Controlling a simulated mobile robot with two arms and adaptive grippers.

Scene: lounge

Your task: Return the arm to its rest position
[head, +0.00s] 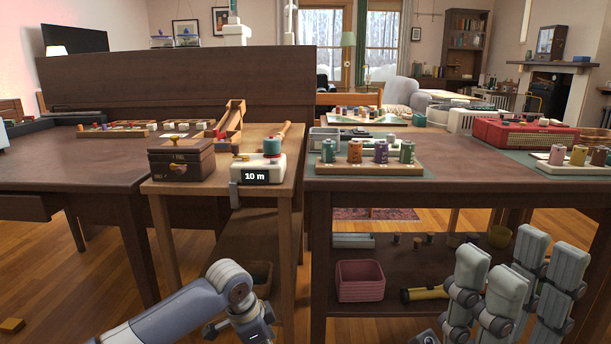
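My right gripper (520,265) shows at the lower right, in front of the right table's lower shelf. Its grey, padded fingers point up and stand apart, with nothing between them. My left arm comes in from the lower left and bends down at a grey joint near the bottom edge; its gripper is out of view. Both arms are low, below the tabletops.
A wooden box (181,162) stands beside the device. Open wooden floor shows at the lower left.

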